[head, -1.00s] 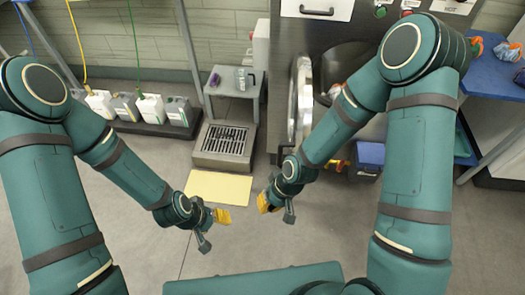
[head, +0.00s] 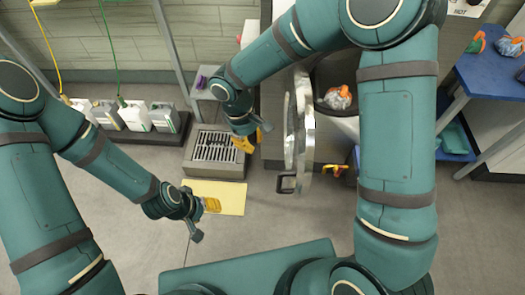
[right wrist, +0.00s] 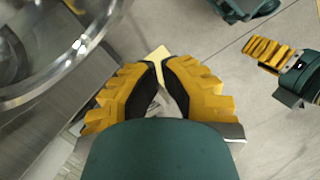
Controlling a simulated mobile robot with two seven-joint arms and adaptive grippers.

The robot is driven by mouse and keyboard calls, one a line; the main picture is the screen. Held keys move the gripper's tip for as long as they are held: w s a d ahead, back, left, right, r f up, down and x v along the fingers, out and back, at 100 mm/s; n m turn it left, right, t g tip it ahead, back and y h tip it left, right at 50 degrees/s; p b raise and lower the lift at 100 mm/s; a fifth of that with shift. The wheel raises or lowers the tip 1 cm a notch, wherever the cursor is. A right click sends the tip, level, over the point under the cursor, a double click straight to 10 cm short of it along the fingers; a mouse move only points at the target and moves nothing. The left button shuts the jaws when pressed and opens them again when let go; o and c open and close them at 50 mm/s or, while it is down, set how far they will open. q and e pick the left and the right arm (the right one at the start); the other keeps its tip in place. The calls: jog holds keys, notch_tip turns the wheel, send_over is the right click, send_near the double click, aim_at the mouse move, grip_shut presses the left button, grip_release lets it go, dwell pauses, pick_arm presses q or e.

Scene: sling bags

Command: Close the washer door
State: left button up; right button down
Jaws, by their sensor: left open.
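The washer door (head: 306,135) is a round glass door with a metal rim. It stands open, almost edge-on in the head view, left of the drum opening. Its dark handle (head: 286,184) is at the near lower edge. The rim and glass also show at upper left in the right wrist view (right wrist: 98,22). My right gripper (head: 243,143) is left of the door, apart from it. In the right wrist view its yellow fingertips (right wrist: 159,62) nearly meet, with nothing between them. My left gripper (head: 212,205) is open and empty, low over the yellow mat.
The drum opening holds an orange and grey bundle (head: 338,97). A floor drain grate (head: 215,147) and yellow mat (head: 228,194) lie left of the door. Several jugs (head: 134,117) stand by the wall. A blue table (head: 492,75) is at right.

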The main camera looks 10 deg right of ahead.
jog(key=s+d+f+b, duration=0.2)
jog(key=s+d+f, duration=0.2)
jog(key=f, duration=0.5)
jog(key=shift+s+d+f+b, duration=0.2)
jog(key=shift+s+d+b, duration=0.15)
jog(key=shift+s, duration=0.1)
